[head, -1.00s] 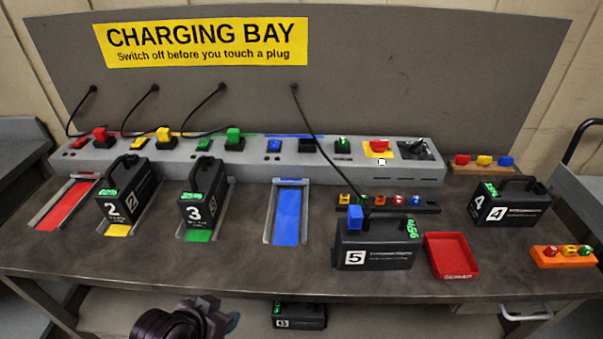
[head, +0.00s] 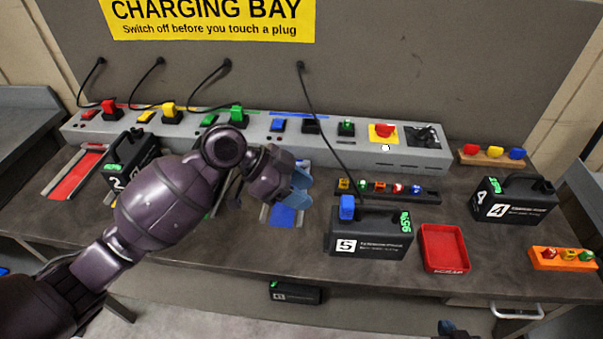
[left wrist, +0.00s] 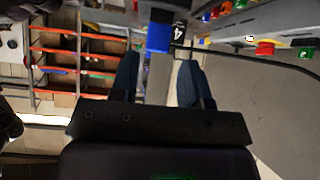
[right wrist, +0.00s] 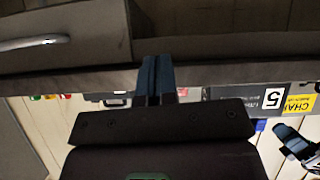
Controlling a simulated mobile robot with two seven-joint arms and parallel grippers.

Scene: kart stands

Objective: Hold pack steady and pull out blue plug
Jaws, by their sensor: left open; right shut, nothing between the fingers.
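The black pack 5 (head: 371,240) stands on the bench with the blue plug (head: 347,207) upright on its top left; a black cable runs from the plug to the back panel. My left gripper (head: 300,188) is open, left of the plug and apart from it. In the left wrist view the blue plug (left wrist: 158,37) shows ahead, beyond the open fingers. My right gripper (head: 455,328) shows only at the bottom edge, in front of the bench. In the right wrist view its fingers (right wrist: 155,80) are shut and empty; pack 5 (right wrist: 245,96) is to their right, apart.
A red tray (head: 445,248) stands just right of pack 5, with pack 4 (head: 512,200) beyond. A rack of small coloured pieces (head: 388,190) lies behind pack 5. The blue bay (head: 284,217) is left of it. The charging panel (head: 330,150) runs along the back.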

